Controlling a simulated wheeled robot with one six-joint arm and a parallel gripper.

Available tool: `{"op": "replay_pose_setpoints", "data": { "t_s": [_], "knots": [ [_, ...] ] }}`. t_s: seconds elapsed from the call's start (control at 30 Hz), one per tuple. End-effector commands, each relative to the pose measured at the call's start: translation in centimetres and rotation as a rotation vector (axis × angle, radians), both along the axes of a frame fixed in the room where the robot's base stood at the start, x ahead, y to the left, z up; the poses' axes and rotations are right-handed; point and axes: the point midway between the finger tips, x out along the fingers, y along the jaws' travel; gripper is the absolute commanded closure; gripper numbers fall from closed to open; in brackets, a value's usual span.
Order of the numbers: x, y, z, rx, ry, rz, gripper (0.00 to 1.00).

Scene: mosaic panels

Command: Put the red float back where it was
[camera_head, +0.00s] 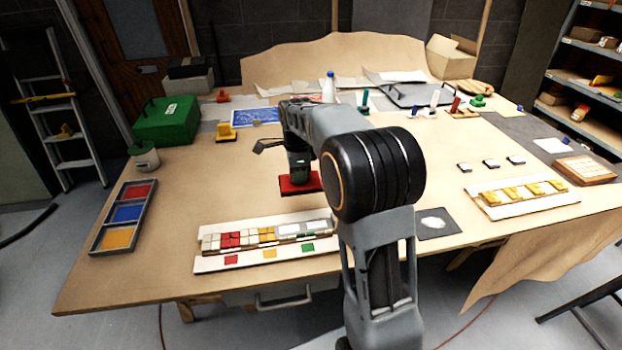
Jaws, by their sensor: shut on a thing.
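The red float (300,184) shows in the head view as a flat red slab near the middle of the table. My gripper (299,168) is above it, pointing down, and is shut on it. The float looks level. I cannot tell whether its underside touches the table. My gripper and arm hide the float's upper part and the area behind it. A yellow float (226,133) stands to the left, farther back, beside a blue sheet (255,116).
A mosaic panel (267,236) with coloured tiles lies in front of the float. A tray with red, blue and yellow compartments (125,214) is at left, near a green case (166,121). Another tiled panel (520,195) lies at right. Bare table (200,185) lies left of the float.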

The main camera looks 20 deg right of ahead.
Motion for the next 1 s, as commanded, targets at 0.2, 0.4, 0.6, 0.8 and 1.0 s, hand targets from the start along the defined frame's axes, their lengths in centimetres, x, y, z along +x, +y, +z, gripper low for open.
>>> {"op": "replay_pose_setpoints", "data": {
  "t_s": [0.2,0.4,0.6,0.8,1.0],
  "knots": [
    [4.1,-4.0,-2.3,0.001,0.003,-0.002,0.94],
    [6.3,-6.2,-5.6,0.0,0.002,0.001,0.94],
    [7.5,-7.2,-7.6,0.0,-0.001,0.004,0.94],
    [7.8,-7.6,-8.2,0.0,-0.001,0.004,0.94],
    [8.1,-7.9,-10.1,0.0,0.002,0.004,0.94]
  ]
}}
